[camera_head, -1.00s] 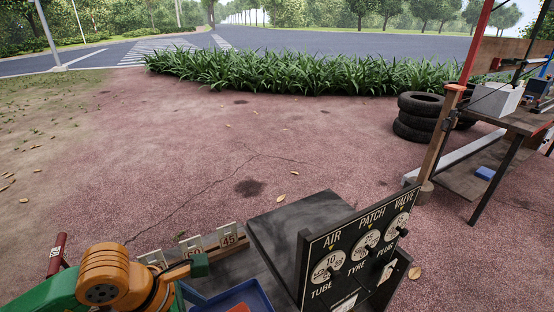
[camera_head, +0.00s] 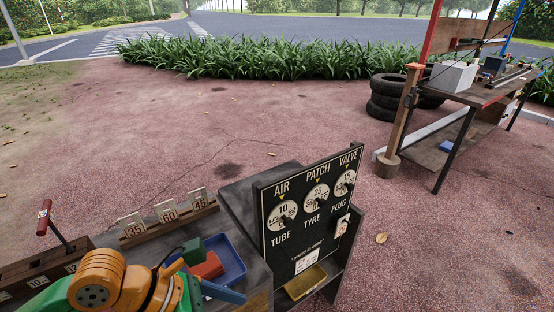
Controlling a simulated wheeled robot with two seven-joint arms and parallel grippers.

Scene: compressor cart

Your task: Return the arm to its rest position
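A green and orange compressor (camera_head: 110,285) or one of my arms' links is not told apart for sure at the bottom left; it ends in dark green and blue parts over the cart. My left gripper (camera_head: 205,268) seems to be these parts, beside a red block in a blue tray (camera_head: 233,262); whether its fingers are open is unclear. My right gripper is out of view. The cart (camera_head: 262,180) has a black panel (camera_head: 310,205) with AIR, PATCH and VALVE dials.
Number cards (camera_head: 167,212) reading 35, 60 and 45 stand in a wooden rack. A red-handled tool (camera_head: 45,217) rises at left. A yellow tray (camera_head: 305,283) sits below the panel. Tyres (camera_head: 388,98) and a workbench (camera_head: 480,92) stand at right. The paving beyond is clear.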

